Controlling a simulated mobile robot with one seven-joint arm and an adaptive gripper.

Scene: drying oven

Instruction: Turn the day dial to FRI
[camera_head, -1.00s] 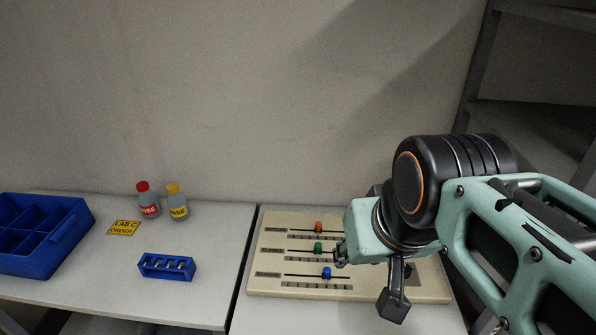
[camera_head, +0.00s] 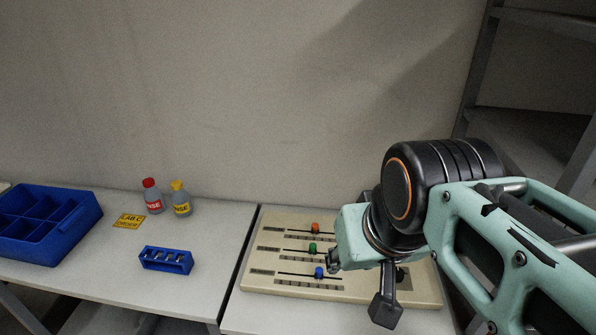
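A beige control panel (camera_head: 262,284) lies on the right table, with an orange slider knob (camera_head: 315,228), a green slider knob (camera_head: 313,247) and a blue slider knob (camera_head: 319,272) on its left part. A dark round knob (camera_head: 403,274) shows at the panel's right side, partly behind my arm; it may be the day dial. Its markings and pointer cannot be read.
The left table (camera_head: 95,262) holds a blue compartment bin (camera_head: 42,254), a red-capped bottle (camera_head: 152,197), a yellow-capped bottle (camera_head: 180,199), a yellow label card (camera_head: 129,222) and a blue rack (camera_head: 166,260). A wall stands behind. Grey shelving (camera_head: 478,75) is at the right.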

